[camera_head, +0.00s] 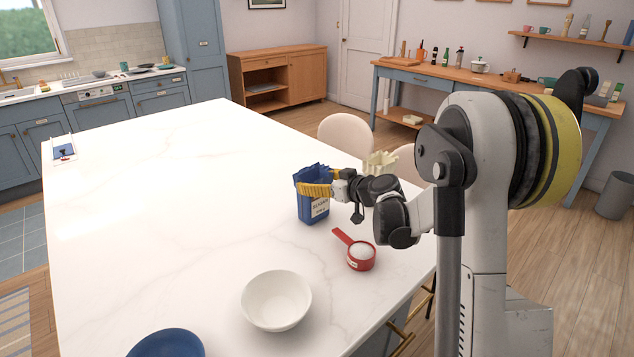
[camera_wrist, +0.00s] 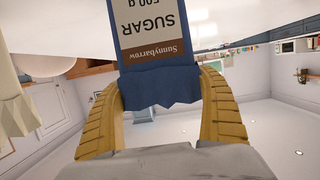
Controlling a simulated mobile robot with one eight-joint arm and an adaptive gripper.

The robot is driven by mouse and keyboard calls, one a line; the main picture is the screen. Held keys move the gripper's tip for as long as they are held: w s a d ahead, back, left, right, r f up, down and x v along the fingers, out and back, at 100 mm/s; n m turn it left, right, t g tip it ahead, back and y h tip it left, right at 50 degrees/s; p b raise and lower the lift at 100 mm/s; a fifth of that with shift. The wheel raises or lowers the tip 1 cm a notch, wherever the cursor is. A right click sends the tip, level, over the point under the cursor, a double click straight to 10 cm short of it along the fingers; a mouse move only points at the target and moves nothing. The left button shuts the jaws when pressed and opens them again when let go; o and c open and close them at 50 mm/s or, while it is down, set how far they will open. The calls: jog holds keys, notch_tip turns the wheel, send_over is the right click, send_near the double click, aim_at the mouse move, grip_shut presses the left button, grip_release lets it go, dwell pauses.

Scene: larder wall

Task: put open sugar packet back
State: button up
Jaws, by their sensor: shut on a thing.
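The open sugar packet (camera_head: 313,207) is blue with a white label and a ragged, open top edge. It is upright at the right part of the white island top in the head view. I cannot tell whether its base touches the top. My gripper (camera_head: 316,189) is shut on its upper part, with yellow fingers on either side. In the wrist view the packet (camera_wrist: 155,45) appears upside down, its label reading Sunnybarrow SUGAR 500 g, between the two fingers of my gripper (camera_wrist: 160,95).
A red measuring scoop (camera_head: 361,257) with white contents lies in front of the packet. A white bowl (camera_head: 277,300) and a blue bowl (camera_head: 167,344) stand nearer. The island's left and middle (camera_head: 170,200) are mostly clear. A wooden-topped side table (camera_head: 450,74) with bottles stands against the back wall.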

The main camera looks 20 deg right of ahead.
jog(key=o, duration=1.3)
jog(key=shift+s+d+r, duration=0.1)
jog(key=shift+s+r, duration=0.05)
jog(key=shift+r, duration=0.05)
jog(key=p+v, duration=0.3)
jog(key=v, duration=0.8)
jog(key=s+a+r+m+g, duration=0.15)
jog(key=s+a+g, duration=0.35)
jog(key=s+a, duration=0.75)
jog(key=s+a+m+h, duration=0.1)
jog(key=s+h, duration=0.1)
jog(key=s, duration=0.6)
jog(key=s+a+f+m+g+h, duration=0.1)
jog(key=s+h, duration=0.1)
jog(key=s, duration=0.5)
jog(key=shift+s+a+g+h, duration=0.3)
jog(key=shift+s+h, duration=0.1)
jog(key=shift+m, duration=0.25)
